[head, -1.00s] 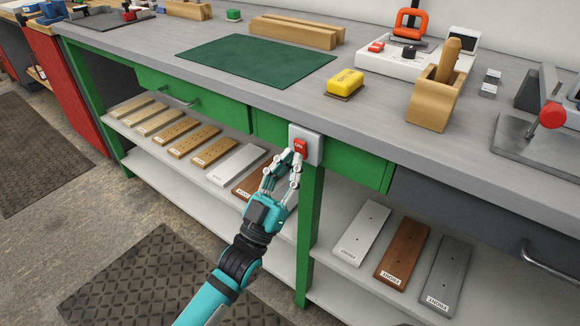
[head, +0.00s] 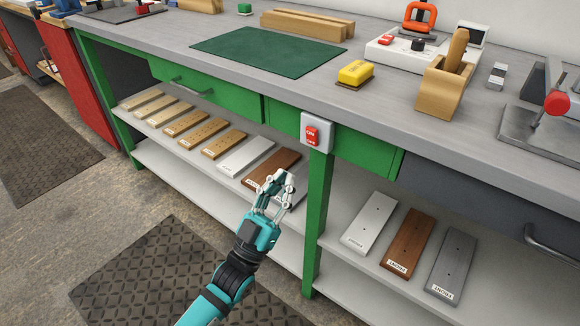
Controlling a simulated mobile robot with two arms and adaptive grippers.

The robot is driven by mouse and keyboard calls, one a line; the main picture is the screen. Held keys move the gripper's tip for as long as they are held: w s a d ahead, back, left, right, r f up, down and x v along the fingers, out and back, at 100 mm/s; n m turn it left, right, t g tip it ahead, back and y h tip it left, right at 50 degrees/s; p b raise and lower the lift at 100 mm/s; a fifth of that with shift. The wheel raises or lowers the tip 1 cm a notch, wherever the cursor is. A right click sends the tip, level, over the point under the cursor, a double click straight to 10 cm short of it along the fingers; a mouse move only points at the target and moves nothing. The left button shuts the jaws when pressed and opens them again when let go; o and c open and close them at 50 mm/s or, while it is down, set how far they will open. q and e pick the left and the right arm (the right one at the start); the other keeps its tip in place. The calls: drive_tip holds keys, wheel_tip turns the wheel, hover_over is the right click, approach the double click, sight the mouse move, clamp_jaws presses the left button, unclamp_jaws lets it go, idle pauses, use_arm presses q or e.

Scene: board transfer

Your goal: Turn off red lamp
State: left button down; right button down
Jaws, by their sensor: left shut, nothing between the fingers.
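A light grey switch box (head: 325,124) is mounted on the front of the green bench frame, above the leg. Its red rocker (head: 310,134) carries small white lettering that reads ON in the upper part; the lower lettering is too small to read surely. My left gripper (head: 277,183) is shut and empty, below and left of the switch, apart from it and in front of the lower shelf. My right gripper is not in view. No lit red lamp can be made out.
The bench top holds a green mat (head: 265,51), a yellow block (head: 355,73), a wooden holder (head: 440,95) and a clamp with a red knob (head: 556,103). Several boards lie on the shelf (head: 345,215) below. The floor in front is open, with dark mats (head: 150,265).

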use_arm(q)
drive_tip(key=shift+w+f+v, duration=0.1)
drive_tip(key=shift+f+v, duration=0.1)
drive_tip(key=shift+v, duration=1.25)
drive_tip(key=shift+w+f+v, duration=0.15)
drive_tip(key=shift+v, duration=1.25)
drive_tip(key=shift+d+f, duration=0.1)
drive_tip(key=shift+d, duration=0.1)
